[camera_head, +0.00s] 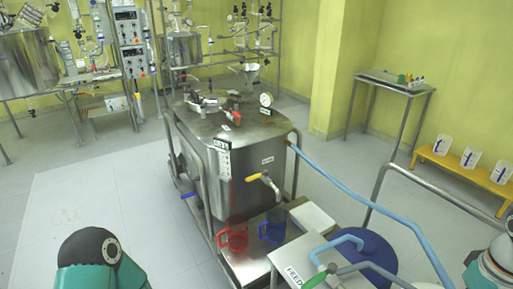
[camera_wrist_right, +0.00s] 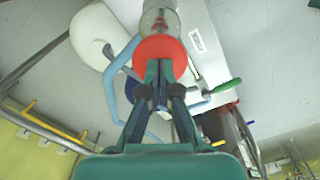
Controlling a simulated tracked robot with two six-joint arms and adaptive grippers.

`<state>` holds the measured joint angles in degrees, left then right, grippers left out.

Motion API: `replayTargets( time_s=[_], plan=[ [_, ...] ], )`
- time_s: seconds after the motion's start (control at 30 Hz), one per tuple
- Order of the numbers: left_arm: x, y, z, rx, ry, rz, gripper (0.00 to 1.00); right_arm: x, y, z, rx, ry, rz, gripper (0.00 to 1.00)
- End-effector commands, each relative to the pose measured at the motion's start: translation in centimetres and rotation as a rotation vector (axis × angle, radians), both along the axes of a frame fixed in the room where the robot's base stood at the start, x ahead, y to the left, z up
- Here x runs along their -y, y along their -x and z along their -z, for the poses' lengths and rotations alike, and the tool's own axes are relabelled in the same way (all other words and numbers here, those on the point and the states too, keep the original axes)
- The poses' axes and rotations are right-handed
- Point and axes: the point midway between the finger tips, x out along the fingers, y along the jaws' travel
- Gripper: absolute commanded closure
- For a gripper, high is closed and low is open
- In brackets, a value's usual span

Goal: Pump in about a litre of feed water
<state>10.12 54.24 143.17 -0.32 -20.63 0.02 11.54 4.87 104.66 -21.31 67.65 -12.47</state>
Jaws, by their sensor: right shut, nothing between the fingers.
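The steel vessel (camera_head: 235,145) stands on a cart in the middle of the head view. A blue round tank (camera_head: 365,255) and a grey top with a FEED label (camera_head: 293,274) are at the lower right. A green-handled lever (camera_head: 318,278) sits beside the label and also shows in the right wrist view (camera_wrist_right: 226,86). A light blue hose (camera_head: 350,190) runs to the vessel. My right gripper (camera_wrist_right: 158,66) is shut and empty, its tips over a red round disc (camera_wrist_right: 161,50) with a clear cylinder behind; contact is unclear. My left gripper is out of view.
A red jug (camera_head: 232,237) and a blue jug (camera_head: 273,228) stand on the cart's low shelf. A yellow-handled tap (camera_head: 262,178) is above them. A yellow bench (camera_head: 465,172) with white cards is at the right. The floor at left is clear.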

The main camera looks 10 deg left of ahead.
Motion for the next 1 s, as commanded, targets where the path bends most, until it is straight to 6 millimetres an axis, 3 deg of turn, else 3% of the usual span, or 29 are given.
replayTargets(
  time_s=[0.03,0.73,1.0],
  plan=[
    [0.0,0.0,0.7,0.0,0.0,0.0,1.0,0.0,0.0,0.9,-0.003,-0.001,0.0,1.0],
    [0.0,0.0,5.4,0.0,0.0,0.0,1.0,-0.1,0.1,7.0,-0.007,-0.002,-0.001,1.0],
    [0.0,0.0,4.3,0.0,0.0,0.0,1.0,-0.1,0.1,5.8,-0.007,-0.002,-0.001,1.0]
  ],
)
